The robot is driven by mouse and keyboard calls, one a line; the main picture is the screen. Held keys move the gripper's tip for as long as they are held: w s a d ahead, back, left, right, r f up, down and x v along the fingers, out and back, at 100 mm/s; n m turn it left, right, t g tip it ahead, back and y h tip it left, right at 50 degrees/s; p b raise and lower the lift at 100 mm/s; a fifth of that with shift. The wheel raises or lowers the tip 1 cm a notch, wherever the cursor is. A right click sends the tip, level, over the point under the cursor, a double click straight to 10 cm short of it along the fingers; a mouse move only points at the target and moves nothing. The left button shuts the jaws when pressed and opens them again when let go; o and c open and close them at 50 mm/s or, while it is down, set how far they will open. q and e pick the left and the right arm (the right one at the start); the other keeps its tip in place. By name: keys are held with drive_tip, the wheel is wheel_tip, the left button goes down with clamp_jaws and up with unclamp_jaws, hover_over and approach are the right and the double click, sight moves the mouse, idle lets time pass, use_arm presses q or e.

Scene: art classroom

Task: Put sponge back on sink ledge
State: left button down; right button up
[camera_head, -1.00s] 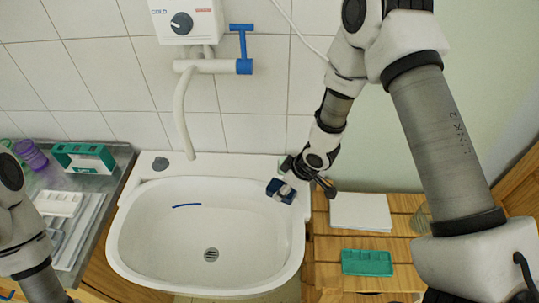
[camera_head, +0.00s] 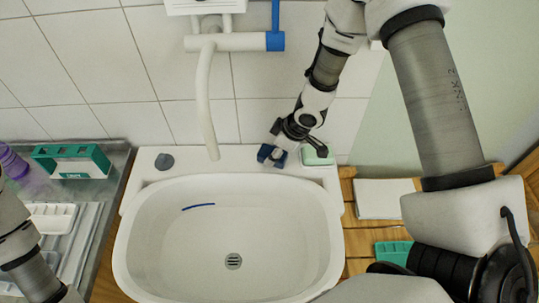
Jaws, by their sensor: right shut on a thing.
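A dark blue block, which I take to be the sponge (camera_head: 264,153), is held in my right gripper (camera_head: 274,153) at the back ledge of the white sink (camera_head: 150,187). The gripper covers part of the block. I cannot tell whether the block touches the ledge (camera_head: 228,160) or hangs just above it. My left arm shows at the left edge, but its gripper is out of view.
A green-topped pale block (camera_head: 318,155) sits on the ledge just right of my right gripper. A grey knob (camera_head: 164,161) is at the ledge's left, and the white spout (camera_head: 204,105) hangs between. The basin holds a thin blue mark (camera_head: 198,207).

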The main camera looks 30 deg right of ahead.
drive_tip(key=shift+w+a, duration=0.1)
drive_tip(key=shift+a, duration=0.05)
drive_tip(key=shift+f, duration=0.2)
drive_tip(key=o, duration=0.9)
drive_tip(key=shift+c, duration=0.2)
use_arm(q)
drive_tip(key=shift+w+a+f, duration=0.1)
drive_tip(key=shift+w+f, duration=0.05)
use_arm(e)
drive_tip(key=shift+o, duration=0.8)
drive_tip(key=shift+r, duration=0.1)
drive_tip(key=shift+r+p, duration=0.25)
drive_tip(key=shift+p, duration=0.05)
use_arm(q)
wheel_tip(320, 180, up, 4)
drive_tip(key=p, duration=0.3)
drive_tip(key=shift+f, duration=0.2)
use_arm(e)
drive_tip(key=v, duration=1.1)
drive_tip(key=shift+r, duration=0.25)
